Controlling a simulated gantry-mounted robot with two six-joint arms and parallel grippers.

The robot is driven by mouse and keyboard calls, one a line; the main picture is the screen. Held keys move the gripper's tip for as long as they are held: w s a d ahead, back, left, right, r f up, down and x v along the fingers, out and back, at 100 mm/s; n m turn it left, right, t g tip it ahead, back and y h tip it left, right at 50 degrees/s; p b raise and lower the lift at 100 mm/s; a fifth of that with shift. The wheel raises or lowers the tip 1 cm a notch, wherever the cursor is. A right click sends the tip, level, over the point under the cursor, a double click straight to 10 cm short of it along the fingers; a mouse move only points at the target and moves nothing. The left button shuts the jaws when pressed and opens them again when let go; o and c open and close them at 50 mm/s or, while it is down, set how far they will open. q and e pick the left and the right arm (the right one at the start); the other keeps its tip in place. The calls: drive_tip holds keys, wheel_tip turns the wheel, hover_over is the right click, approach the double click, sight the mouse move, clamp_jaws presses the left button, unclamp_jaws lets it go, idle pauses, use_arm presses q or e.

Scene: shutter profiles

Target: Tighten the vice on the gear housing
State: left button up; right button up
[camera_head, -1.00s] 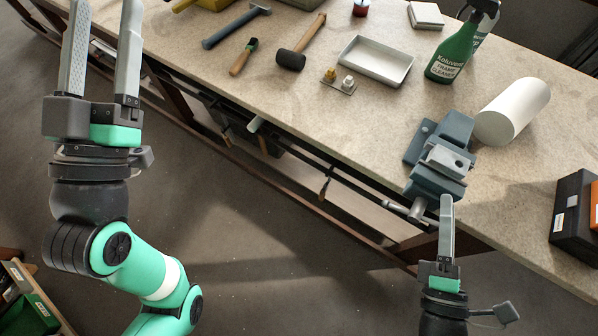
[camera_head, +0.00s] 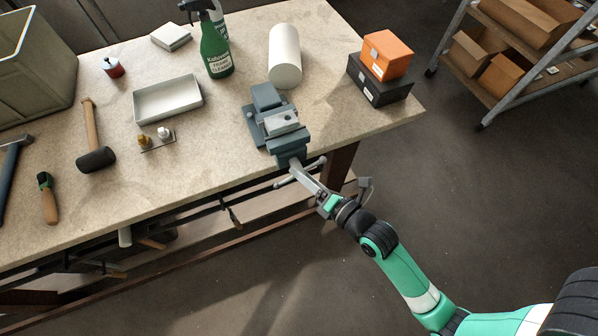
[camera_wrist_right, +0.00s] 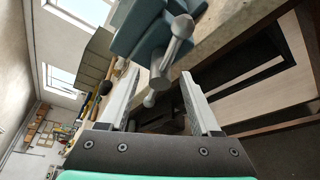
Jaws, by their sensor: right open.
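The blue-grey vice (camera_head: 262,104) is mounted at the bench's front edge. A small light-grey metal block, apparently the gear housing (camera_head: 284,120), sits at its jaws; whether it is clamped tight cannot be told. The vice handle (camera_head: 316,162), a bar with ball ends, sticks out below the vice toward the front. My right gripper (camera_head: 297,168) is at the handle, pointing at the vice. In the right wrist view its open fingers (camera_wrist_right: 159,73) lie on either side of the handle bar (camera_wrist_right: 162,70), with no clear contact. My left gripper is out of view.
An orange box (camera_head: 387,55) on a black case (camera_head: 378,88) is to the right. A tray (camera_head: 167,100) and mallet (camera_head: 95,158) lie left.

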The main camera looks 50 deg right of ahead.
drive_tip(key=shift+x, duration=1.1)
clamp_jaws()
idle(0.6)
